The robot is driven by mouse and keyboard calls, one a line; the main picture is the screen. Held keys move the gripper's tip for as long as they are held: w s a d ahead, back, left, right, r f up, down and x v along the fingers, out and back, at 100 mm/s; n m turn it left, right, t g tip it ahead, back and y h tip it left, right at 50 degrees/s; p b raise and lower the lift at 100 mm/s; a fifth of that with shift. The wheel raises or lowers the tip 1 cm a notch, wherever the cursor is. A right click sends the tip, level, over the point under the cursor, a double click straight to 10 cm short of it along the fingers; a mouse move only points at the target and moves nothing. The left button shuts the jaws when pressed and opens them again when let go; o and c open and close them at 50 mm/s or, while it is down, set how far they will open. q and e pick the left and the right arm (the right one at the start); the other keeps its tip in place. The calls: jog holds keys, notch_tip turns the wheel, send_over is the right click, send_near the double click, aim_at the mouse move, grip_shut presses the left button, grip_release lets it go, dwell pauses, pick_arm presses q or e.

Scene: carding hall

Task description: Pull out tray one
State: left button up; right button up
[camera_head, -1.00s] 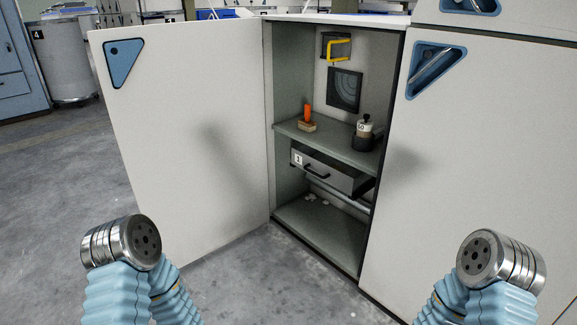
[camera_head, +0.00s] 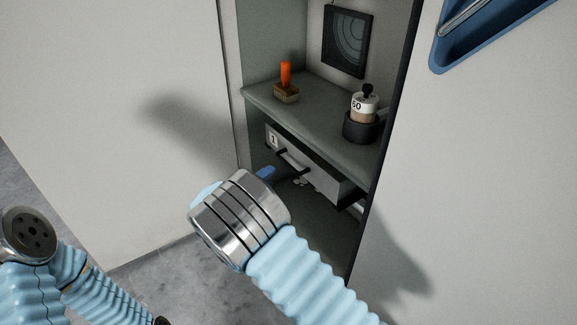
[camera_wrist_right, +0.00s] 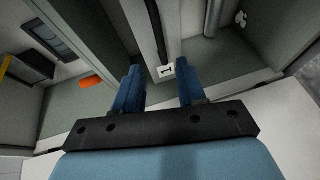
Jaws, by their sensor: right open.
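Tray one (camera_head: 325,176) is a grey drawer with a "1" label and a black bar handle (camera_head: 291,160), under the shelf in the open cabinet. In the wrist view the tray (camera_wrist_right: 137,22), its label (camera_wrist_right: 165,71) and its dark handle (camera_wrist_right: 156,28) lie ahead, between the lines of my two fingers. My right gripper (camera_wrist_right: 158,84) is open, with nothing seen held between its blue fingers. In the head view my right wrist hides most of it; a blue part (camera_head: 266,173) shows just below the tray's left end. My left gripper is out of view; only its arm shows.
The shelf (camera_head: 315,108) above the tray holds an orange-handled brush (camera_head: 286,84) and a jar marked 60 (camera_head: 364,106) in a dark holder. The open door (camera_head: 120,120) stands left; a closed panel (camera_head: 480,180) stands right. Grey floor lies below.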

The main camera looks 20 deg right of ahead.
aim_at(286, 165)
jog(key=x, duration=1.1)
jog(key=shift+f, duration=0.15)
jog(key=shift+s, duration=0.1)
grip_shut()
